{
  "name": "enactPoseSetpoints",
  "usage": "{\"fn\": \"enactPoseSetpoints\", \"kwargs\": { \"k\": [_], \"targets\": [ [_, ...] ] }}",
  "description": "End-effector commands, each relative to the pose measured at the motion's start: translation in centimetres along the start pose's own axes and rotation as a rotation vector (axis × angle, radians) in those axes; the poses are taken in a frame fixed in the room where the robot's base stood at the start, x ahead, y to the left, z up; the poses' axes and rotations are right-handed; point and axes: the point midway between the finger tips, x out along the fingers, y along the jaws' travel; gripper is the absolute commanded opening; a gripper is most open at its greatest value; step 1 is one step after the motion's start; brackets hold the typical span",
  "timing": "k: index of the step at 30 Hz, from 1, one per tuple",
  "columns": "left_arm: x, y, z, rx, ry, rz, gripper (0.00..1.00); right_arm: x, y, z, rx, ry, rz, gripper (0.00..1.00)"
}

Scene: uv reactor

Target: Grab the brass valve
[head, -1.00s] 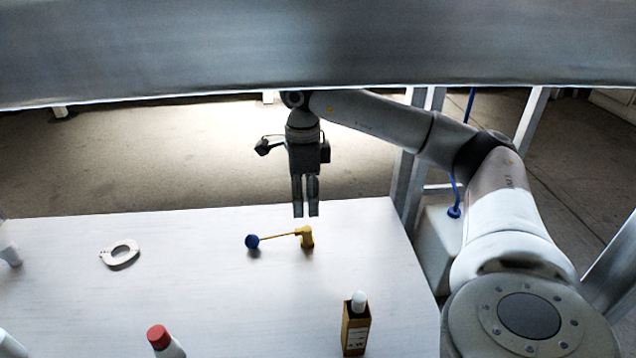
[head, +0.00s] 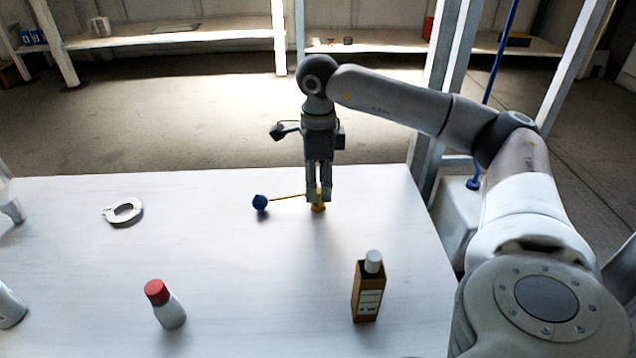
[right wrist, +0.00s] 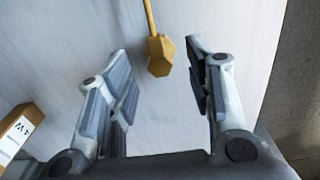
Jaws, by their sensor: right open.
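The brass valve (head: 318,207) stands on the white table, with a thin rod running left to a blue ball (head: 260,202). My right gripper (head: 319,198) points down at the valve, and its fingers overlap the valve in the head view. In the right wrist view the gripper (right wrist: 157,55) is open, with the valve's yellow body (right wrist: 160,57) in the gap between the fingertips, apart from both. The blue ball is outside the wrist view. My left gripper is not in view.
On the table (head: 230,270) are a pale ring-shaped clamp (head: 124,211), a red-capped white bottle (head: 166,305) and a brown box-like bottle with a white cap (head: 368,290). Pale objects are cut off at the left edge. The table around the valve is clear.

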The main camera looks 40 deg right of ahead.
Motion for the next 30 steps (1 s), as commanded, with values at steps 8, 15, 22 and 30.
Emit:
{"fn": "enactPoseSetpoints", "kwargs": {
  "k": [8, 15, 22, 30],
  "targets": [
    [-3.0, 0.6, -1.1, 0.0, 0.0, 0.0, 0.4, 3.2, 0.0, -0.1, 0.001, 0.001, 0.0, 0.47],
    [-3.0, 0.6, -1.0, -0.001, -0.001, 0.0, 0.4, 3.3, 0.0, -0.1, 0.001, 0.001, 0.0, 0.47],
    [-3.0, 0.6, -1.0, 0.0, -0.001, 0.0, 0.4, 3.3, 0.0, -0.1, 0.001, 0.001, 0.0, 0.27],
    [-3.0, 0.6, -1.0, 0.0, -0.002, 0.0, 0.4, 3.3, 0.0, -0.1, 0.001, 0.001, 0.0, 0.0]
  ]
}}
